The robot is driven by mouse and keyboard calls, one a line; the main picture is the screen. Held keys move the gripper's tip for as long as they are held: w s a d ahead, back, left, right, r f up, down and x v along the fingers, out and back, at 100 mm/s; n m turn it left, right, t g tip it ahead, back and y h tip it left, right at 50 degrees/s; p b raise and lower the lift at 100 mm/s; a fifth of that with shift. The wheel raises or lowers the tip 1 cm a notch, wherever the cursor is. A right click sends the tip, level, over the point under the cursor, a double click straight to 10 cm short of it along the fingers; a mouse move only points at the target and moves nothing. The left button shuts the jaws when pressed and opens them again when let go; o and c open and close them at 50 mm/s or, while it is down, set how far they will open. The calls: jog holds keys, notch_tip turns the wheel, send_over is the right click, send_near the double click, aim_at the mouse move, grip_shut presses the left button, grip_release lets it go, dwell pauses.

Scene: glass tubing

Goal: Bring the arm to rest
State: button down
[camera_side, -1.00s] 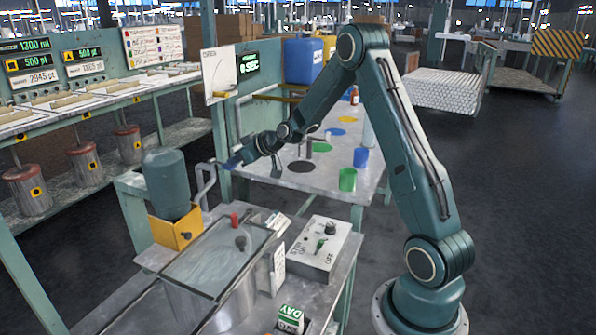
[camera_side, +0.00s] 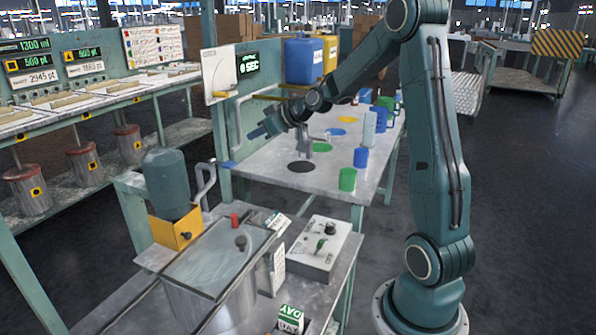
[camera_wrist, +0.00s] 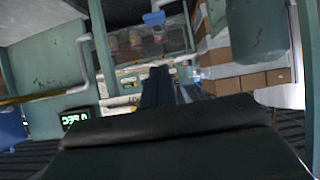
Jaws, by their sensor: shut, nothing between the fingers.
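My gripper (camera_side: 258,131) hangs in the air above the far left part of the grey table (camera_side: 316,180), in front of the panel with the green display. It points left and looks shut, with nothing held in it. In the wrist view my gripper (camera_wrist: 157,88) shows as dark fingers close together, with shelves and boxes beyond. My arm stands tall from its base at the right, with the forearm reaching left over the table.
Green (camera_side: 347,179) and blue (camera_side: 360,157) cups stand on the table below my forearm. Blue (camera_side: 303,61) and yellow containers stand behind. A grey-green tank (camera_side: 168,183), a lidded vat (camera_side: 215,258) and a switch box (camera_side: 318,247) occupy the front bench.

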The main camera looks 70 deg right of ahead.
jog(key=shift+s+r, duration=0.3)
jog(key=shift+s, duration=0.1)
jog(key=s+a+r+n+g, duration=0.1)
jog(key=s+a+r+g, duration=0.1)
jog(key=s+a, duration=0.45)
jog(key=s+a+r+g, duration=0.1)
jog(key=s+a+r, duration=0.15)
jog(key=a, duration=0.75)
jog(key=s+a+f+g, duration=0.1)
jog(key=s+a, duration=0.2)
jog(key=s, duration=0.6)
jog(key=s+a+f+m+g, duration=0.1)
jog(key=s+a+g, duration=0.1)
jog(key=s, duration=0.8)
jog(key=shift+s+a, duration=0.2)
jog(key=shift+a, duration=0.6)
jog(key=shift+w+r, duration=0.1)
